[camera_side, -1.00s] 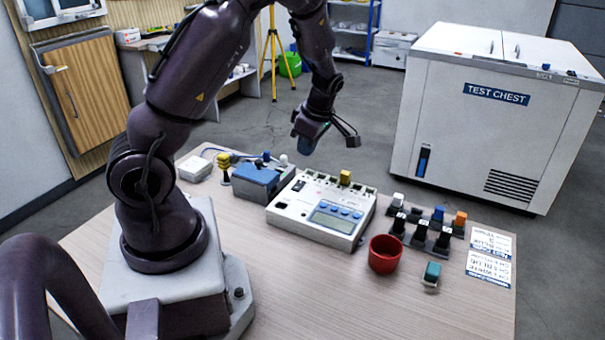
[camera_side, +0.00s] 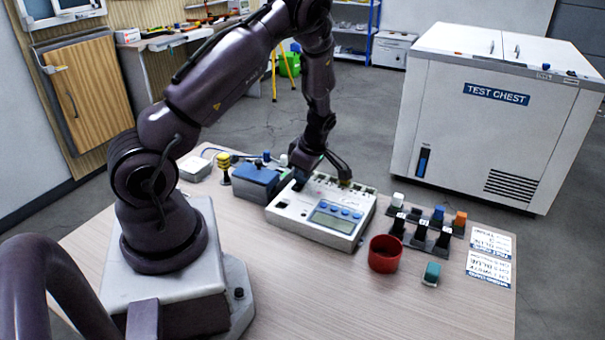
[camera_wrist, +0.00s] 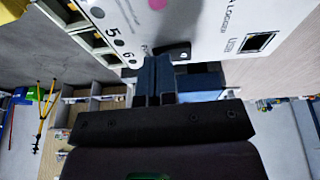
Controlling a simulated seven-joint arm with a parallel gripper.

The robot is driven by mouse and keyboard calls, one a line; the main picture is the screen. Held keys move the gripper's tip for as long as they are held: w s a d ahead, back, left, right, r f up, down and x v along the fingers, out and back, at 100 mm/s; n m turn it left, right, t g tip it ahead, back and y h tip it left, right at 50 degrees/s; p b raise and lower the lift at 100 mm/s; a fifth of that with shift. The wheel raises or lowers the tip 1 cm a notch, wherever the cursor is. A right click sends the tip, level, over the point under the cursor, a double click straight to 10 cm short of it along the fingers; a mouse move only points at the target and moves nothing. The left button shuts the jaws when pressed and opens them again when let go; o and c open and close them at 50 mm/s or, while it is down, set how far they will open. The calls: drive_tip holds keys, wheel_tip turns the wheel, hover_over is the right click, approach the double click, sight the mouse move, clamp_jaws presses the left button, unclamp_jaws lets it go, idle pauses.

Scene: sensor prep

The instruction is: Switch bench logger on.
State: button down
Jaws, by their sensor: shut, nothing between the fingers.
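The bench logger (camera_side: 287,213) is a white box with a small screen and blue buttons, on the table in the side view. In the wrist view its white panel (camera_wrist: 212,30) shows "LOGGER" lettering, a USB port and a row of numbered sockets. A black rocker switch (camera_wrist: 178,52) sits near the panel's edge, just beyond my fingertips; I cannot tell which side is pressed. My gripper (camera_side: 298,185) points down at the logger's far left corner. In the wrist view my gripper (camera_wrist: 163,62) is shut and empty, its tips close to the switch. Contact is unclear.
A blue box (camera_side: 256,182) stands left of the logger. A red cup (camera_side: 384,255), a teal-topped block (camera_side: 431,273) and a dark rack (camera_side: 420,237) of coloured pieces are on the right. The front table is clear.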

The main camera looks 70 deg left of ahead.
drive_tip(key=shift+f, duration=0.15)
drive_tip(key=shift+s+d+r, duration=0.3)
drive_tip(key=shift+s+d, duration=0.25)
idle(0.3)
drive_tip(key=w+r, duration=0.3)
drive_tip(key=r, duration=1)
drive_tip(key=shift+w+d+r, duration=0.15)
drive_tip(key=shift+w+r, duration=0.05)
drive_tip(key=shift+w, duration=0.2)
